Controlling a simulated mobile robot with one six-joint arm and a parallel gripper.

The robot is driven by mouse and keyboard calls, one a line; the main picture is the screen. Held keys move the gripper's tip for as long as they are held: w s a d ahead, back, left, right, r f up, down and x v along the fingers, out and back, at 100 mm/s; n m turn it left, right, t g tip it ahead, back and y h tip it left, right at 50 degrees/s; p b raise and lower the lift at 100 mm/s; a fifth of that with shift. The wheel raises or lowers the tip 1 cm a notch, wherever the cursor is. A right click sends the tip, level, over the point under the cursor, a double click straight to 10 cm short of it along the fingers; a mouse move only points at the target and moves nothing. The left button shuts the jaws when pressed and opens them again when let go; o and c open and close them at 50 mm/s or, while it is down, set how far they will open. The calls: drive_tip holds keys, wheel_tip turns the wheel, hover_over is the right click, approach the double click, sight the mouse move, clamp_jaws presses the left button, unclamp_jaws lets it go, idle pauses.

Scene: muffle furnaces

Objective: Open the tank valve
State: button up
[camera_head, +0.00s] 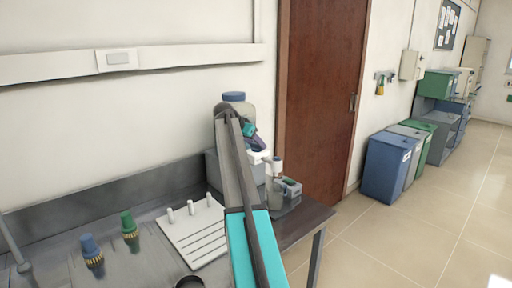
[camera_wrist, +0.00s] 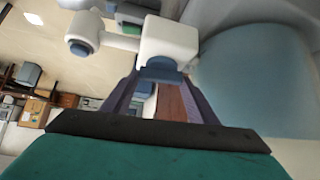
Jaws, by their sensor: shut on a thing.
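The tank (camera_head: 236,106) is a pale container with a blue cap, standing at the back of the table near the wall. My arm hides much of it. In the wrist view, its large pale blue body (camera_wrist: 258,80) fills the right side. The valve (camera_wrist: 168,42) is a white block with a blue part at its base and a white arm reaching left to a rounded end. My gripper (camera_wrist: 161,78) is shut on the valve at its blue part, one dark finger on each side. In the head view, my gripper (camera_head: 258,144) is beside the tank, and its fingertips are hard to make out.
A white rack (camera_head: 195,232) with short white pegs lies on the table (camera_head: 300,224). A blue bottle (camera_head: 91,252) and a green bottle (camera_head: 130,228) stand left of it. A brown door (camera_head: 322,90) is behind. Bins (camera_head: 387,168) stand at the right, with open floor before them.

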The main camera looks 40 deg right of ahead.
drive_tip(key=shift+w+m+g+b, duration=0.15)
drive_tip(key=shift+m+g+b, duration=0.25)
drive_tip(key=shift+m+g, duration=0.4)
drive_tip(key=o, duration=1)
drive_tip(key=shift+o, duration=0.2)
drive_tip(key=s+b+v, duration=0.1)
drive_tip(key=v, duration=1.2)
drive_tip(key=shift+w+a+r, duration=0.25)
drive_tip(key=shift+w+r, duration=0.05)
drive_tip(key=shift+w, duration=0.15)
